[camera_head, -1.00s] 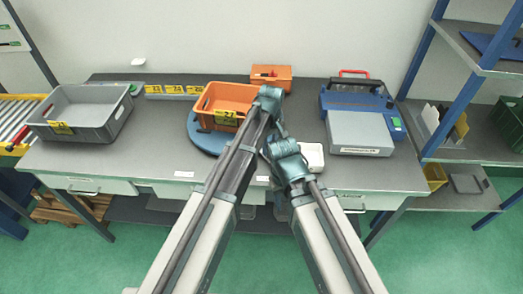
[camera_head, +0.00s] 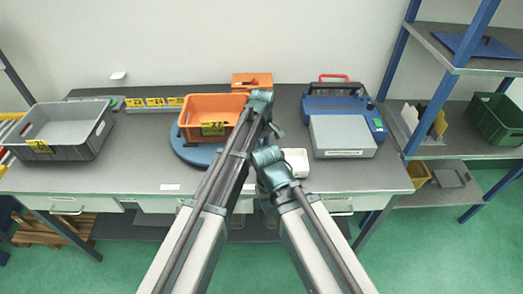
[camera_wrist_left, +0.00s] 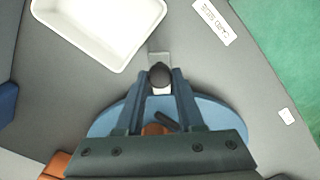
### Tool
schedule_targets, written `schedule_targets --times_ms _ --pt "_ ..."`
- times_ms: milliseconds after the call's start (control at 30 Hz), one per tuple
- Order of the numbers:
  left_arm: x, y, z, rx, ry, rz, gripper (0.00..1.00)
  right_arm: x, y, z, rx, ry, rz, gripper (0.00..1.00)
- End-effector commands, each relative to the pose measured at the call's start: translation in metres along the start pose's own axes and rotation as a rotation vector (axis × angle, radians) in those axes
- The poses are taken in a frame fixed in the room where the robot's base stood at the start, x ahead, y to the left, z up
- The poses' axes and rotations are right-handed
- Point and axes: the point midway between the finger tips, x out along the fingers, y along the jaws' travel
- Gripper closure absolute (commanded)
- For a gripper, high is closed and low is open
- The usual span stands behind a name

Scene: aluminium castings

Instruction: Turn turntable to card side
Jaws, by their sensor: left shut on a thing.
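The turntable is a blue disc (camera_head: 183,150) on the bench, with an orange crate (camera_head: 193,130) labelled 27 standing on it. In the left wrist view the disc (camera_wrist_left: 225,115) shows below the fingers, with a bit of orange behind them. My left gripper (camera_wrist_left: 160,84) is shut on a dark round knob (camera_wrist_left: 160,71) at the disc's rim. A white label (camera_wrist_left: 213,20) that seems to read CARD SIDE lies on the bench near its front edge. My right arm reaches in beside the left one; its gripper (camera_head: 272,172) is in view, but its fingers are unclear.
A white tray (camera_head: 297,152) lies right of the arms; it also shows in the left wrist view (camera_wrist_left: 62,30). A blue device with a grey lid (camera_head: 342,133) stands to the right, a grey bin (camera_head: 75,151) to the left. A small orange box (camera_head: 252,79) stands behind.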

Motion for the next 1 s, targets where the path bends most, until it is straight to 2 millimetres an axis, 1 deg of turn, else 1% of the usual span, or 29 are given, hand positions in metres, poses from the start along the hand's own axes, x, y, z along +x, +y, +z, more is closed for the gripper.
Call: schedule_targets --times_ms 33,100,133,267,300,667,867,1000 --pt "-0.001 0.005 -0.001 0.000 0.002 0.011 1.00 -0.001 0.000 0.000 0.000 0.000 0.000 0.50" --pt "-0.001 0.006 -0.001 0.001 0.001 0.011 1.00 -0.001 0.000 0.000 0.000 0.000 0.000 0.50" --pt "-0.001 0.006 -0.001 0.001 0.001 0.011 0.60 -0.001 0.000 0.000 0.000 0.000 0.000 0.50" --pt "-0.001 0.005 -0.001 0.001 0.002 0.010 0.36 -0.001 0.000 0.000 0.000 0.000 0.000 0.50" --pt "-0.001 0.005 -0.001 0.001 0.001 0.009 0.33 -0.001 0.000 0.000 0.000 0.000 0.000 0.50" --pt "-0.003 0.003 -0.001 0.001 0.001 0.006 0.33 -0.003 0.000 0.000 0.000 0.000 0.000 0.50" --pt "-0.015 0.003 -0.001 0.001 0.001 0.006 0.33 -0.015 0.002 0.001 0.000 0.000 0.000 0.50" --pt "-0.032 0.003 -0.001 0.001 0.001 0.006 0.33 -0.032 0.003 0.002 0.000 0.000 0.000 0.50"
